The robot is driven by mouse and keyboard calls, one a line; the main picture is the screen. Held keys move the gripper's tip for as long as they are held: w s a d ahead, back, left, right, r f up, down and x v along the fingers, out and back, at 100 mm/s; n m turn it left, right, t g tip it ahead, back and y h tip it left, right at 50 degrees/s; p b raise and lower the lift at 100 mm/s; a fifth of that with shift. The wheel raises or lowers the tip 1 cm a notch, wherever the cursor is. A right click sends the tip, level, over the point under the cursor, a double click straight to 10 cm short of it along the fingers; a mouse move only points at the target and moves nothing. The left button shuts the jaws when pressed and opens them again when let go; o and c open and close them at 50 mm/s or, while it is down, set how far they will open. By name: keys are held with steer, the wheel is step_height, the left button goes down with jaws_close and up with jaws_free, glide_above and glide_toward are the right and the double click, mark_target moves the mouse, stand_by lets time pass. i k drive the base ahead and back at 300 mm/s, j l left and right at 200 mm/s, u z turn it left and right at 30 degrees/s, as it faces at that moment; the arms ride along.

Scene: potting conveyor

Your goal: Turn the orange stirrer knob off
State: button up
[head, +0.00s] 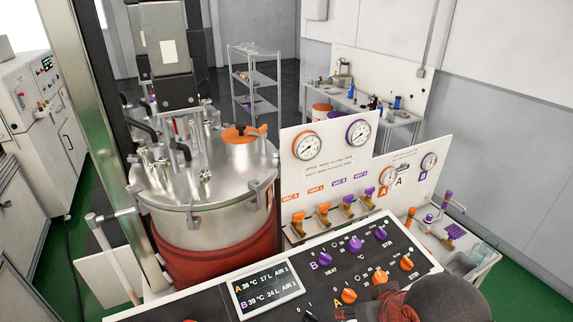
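The sloped black control panel (320,285) carries a purple row of knobs and, nearer me, an orange row. The rightmost orange knob (406,264) is beside small white stir lettering, too small to read surely; its pointer setting is unclear. A middle orange knob (380,278) and a left orange knob (349,296) are in the same row. My gripper (385,298), dark with red parts, is at the panel's near edge, just below the middle orange knob. Its fingers are hard to make out, and I cannot tell whether they touch that knob.
Purple knobs (355,244) line the panel's far row. A display (266,289) is at its left. A steel vessel (205,205) with a red jacket stands behind left. Orange and purple valves (323,214) and gauges (307,146) are behind the panel. A sink (470,262) is at right.

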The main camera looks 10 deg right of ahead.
mark_target(406, 264)
steer(key=z, duration=0.85)
